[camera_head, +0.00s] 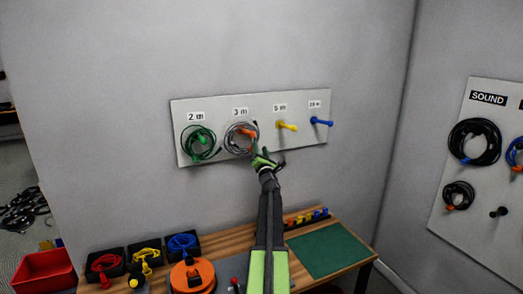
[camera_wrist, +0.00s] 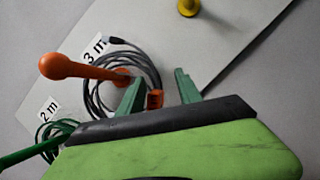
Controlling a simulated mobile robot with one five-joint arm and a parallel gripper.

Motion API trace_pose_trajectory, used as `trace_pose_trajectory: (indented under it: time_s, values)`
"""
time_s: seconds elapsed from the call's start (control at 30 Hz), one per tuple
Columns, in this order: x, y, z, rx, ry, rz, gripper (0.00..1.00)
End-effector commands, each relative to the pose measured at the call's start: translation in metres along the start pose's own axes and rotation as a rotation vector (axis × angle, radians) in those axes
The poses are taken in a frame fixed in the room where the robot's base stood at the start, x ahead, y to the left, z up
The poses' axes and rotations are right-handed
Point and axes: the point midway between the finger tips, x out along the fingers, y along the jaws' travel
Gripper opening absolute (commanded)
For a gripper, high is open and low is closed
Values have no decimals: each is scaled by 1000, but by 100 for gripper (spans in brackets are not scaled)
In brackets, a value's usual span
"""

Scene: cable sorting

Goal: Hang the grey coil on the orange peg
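The grey coil (camera_head: 229,137) is around the orange peg (camera_head: 246,132) under the "3 m" label on the wall board. In the wrist view the orange peg (camera_wrist: 72,68) sticks out through the loop of the grey coil (camera_wrist: 93,100), and an orange tie (camera_wrist: 155,98) shows on the coil's right side. My gripper (camera_head: 267,155) is just below and right of the coil. In the wrist view its two green fingers (camera_wrist: 160,84) are spread, with the orange tie visible between them, nearer the left finger. The fingers do not appear closed on the coil.
A green coil (camera_head: 199,142) hangs at the "2 m" place on the left. The yellow peg (camera_head: 287,126) and blue peg (camera_head: 321,121) are bare. Below is a wooden bench (camera_head: 228,243) with coils in black trays and a green mat (camera_head: 330,251).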

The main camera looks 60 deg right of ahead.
Motion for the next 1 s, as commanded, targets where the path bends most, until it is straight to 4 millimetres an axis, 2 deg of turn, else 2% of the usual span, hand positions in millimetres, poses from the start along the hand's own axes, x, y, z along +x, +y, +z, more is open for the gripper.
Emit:
trace_pose_trajectory:
  time_s: [0.17, 0.27, 0.37, 0.6, 0.8, 1.0]
  values:
    - [0, 0, 0, 0, 0, 0, 41]
    - [-8, 0, -1, 0, 0, 0, 41]
    - [-27, -1, -2, 0, -1, -1, 41]
    - [-97, -1, -3, -1, -1, 0, 41]
    - [-147, -1, -2, -1, -1, -1, 41]
    - [-172, -1, 0, 0, 0, 0, 41]
